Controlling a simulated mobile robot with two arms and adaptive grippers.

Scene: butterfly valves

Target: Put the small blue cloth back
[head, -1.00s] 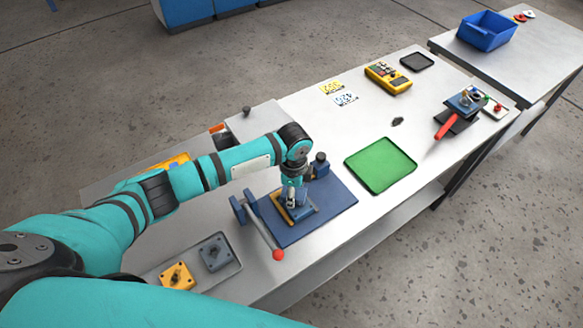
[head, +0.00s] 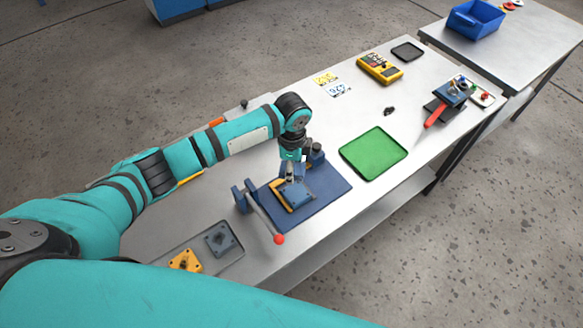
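A small blue square piece (head: 294,195), perhaps the small blue cloth, lies by a yellow-edged fixture on the dark blue mat (head: 328,197). It is too small in view to tell whether it is cloth. My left gripper (head: 289,178) points down just above the far edge of this piece. Its fingertips are small and partly hidden, so its opening and any contact are unclear. My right gripper is not in view.
A lever with a red knob (head: 279,239) stands at the mat's near left. A grey tray (head: 232,260) holds a yellow and a grey plate. A green tray (head: 374,153) lies right of the mat. A dark post (head: 316,153) stands behind the gripper.

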